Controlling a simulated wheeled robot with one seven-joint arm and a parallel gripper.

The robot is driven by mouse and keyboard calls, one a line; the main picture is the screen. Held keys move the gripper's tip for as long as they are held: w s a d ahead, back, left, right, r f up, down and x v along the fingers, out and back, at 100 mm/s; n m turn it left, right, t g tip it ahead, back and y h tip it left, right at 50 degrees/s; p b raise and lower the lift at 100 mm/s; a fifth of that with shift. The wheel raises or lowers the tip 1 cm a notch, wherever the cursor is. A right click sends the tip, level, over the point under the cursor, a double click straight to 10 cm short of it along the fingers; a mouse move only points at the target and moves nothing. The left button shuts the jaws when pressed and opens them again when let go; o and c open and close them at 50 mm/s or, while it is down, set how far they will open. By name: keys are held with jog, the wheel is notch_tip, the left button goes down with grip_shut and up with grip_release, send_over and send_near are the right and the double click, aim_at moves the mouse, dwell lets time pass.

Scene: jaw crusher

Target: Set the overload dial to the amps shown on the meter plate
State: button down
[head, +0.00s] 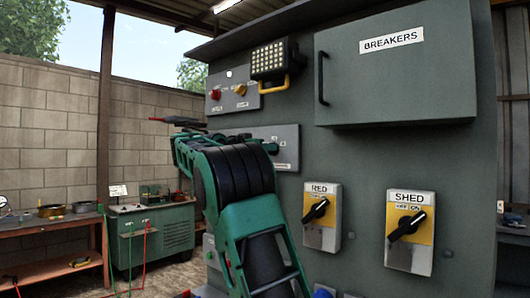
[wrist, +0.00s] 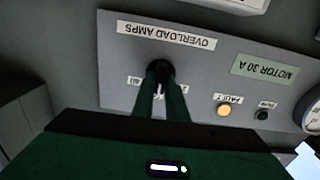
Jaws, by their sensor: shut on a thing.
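In the wrist view the overload panel is upside down, with its label OVERLOAD AMPS (wrist: 166,35). The black overload dial (wrist: 160,66) sits by that label. My gripper (wrist: 160,73) is shut on the dial, one green finger on each side. The fingers hide most of the scale, and I cannot tell where the dial points. A pale green plate (wrist: 264,67) reads MOTOR 30 A. In the head view my green arm covers the dial and gripper; only part of the grey panel (head: 287,146) shows beside it.
In the wrist view an amber FAULT lamp (wrist: 223,109), a small black button (wrist: 262,115) and a round gauge (wrist: 311,110) are nearby. In the head view the RED switch (head: 317,210), SHED switch (head: 406,225) and BREAKERS box (head: 395,65) stand right of my arm.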

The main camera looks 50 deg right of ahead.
jog(key=shift+w+a+f, duration=0.15)
jog(key=shift+w+f, duration=0.15)
jog(key=c, duration=1.8)
grip_release()
jog(key=shift+w, duration=0.1)
jog(key=shift+o, duration=0.2)
jog(key=shift+s+r, duration=0.15)
jog(key=shift+s, duration=0.05)
jog(key=a, duration=1)
jog(key=shift+s+a, duration=0.3)
jog(key=shift+s, duration=0.05)
jog(key=shift+d, duration=0.1)
